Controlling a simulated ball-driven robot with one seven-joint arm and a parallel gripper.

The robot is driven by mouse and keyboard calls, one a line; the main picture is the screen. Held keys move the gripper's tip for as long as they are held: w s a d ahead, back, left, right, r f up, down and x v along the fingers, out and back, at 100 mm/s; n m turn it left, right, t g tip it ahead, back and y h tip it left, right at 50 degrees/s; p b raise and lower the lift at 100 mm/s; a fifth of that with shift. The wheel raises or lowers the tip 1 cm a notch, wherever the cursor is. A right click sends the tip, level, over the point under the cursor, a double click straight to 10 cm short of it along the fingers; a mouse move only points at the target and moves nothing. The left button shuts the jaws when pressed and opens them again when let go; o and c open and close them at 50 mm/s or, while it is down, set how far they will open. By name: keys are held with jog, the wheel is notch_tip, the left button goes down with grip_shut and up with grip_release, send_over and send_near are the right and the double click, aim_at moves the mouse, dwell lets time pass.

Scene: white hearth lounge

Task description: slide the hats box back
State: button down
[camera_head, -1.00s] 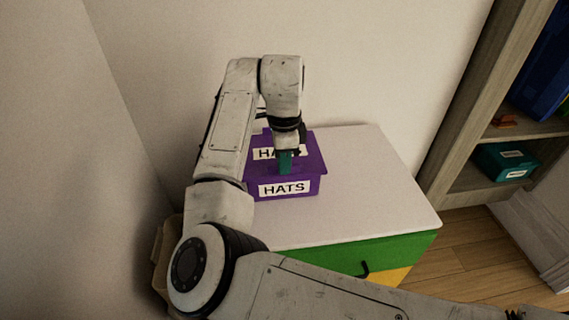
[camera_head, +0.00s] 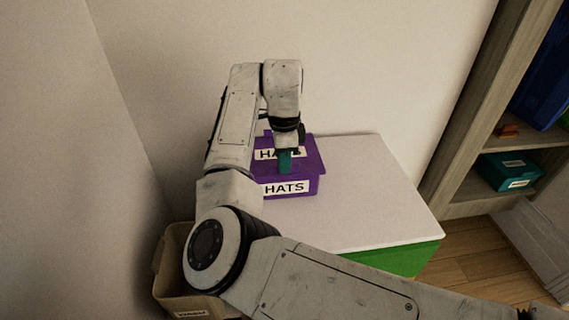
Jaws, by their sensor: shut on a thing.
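The purple hats box (camera_head: 306,172) stands on the white top of a low cabinet (camera_head: 365,190), near its back left by the wall. It has a lid and white HATS labels on its lid and front. My gripper (camera_head: 285,165) points down over the box from behind and above. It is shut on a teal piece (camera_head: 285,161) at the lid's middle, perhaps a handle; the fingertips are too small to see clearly. My arm hides the box's left side and part of the lid label.
The cabinet top is bare to the right and in front of the box. A tan bin (camera_head: 172,262) stands on the floor at left, partly behind my arm. A wooden shelf (camera_head: 455,150) with a teal box (camera_head: 508,171) stands at right. Walls close in behind and left.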

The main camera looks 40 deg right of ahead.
jog(key=shift+w+d, duration=0.45)
jog(key=shift+w, duration=0.25)
jog(key=c, duration=1.2)
grip_release()
jog(key=shift+o, duration=0.2)
notch_tip(320, 180, up, 11)
jog(key=shift+f, duration=0.15)
